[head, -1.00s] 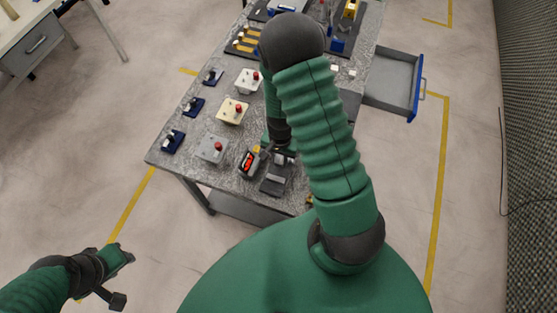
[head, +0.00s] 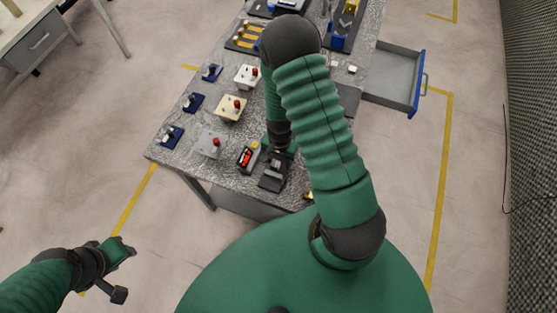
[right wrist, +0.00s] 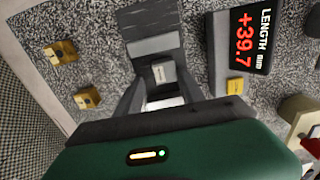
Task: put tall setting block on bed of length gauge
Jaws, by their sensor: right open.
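The length gauge has a dark display (right wrist: 243,38) reading +39.7 and a dark grey bed (right wrist: 150,25). In the head view its bed (head: 272,182) is near the table's front edge. A pale grey block (right wrist: 163,72) with a small dark label stands at the bed, between my right fingers in the picture; I take it for the tall setting block. My right gripper (right wrist: 160,100) is open around it; contact cannot be told. In the head view the right gripper (head: 278,155) is partly hidden by my arm. My left gripper (head: 122,272) is open and empty, off the table.
Two brass-coloured blocks (right wrist: 60,52) lie left of the gauge in the wrist view. A small yellow piece (right wrist: 235,86) is beside the display. An open drawer (head: 395,80) juts out right.

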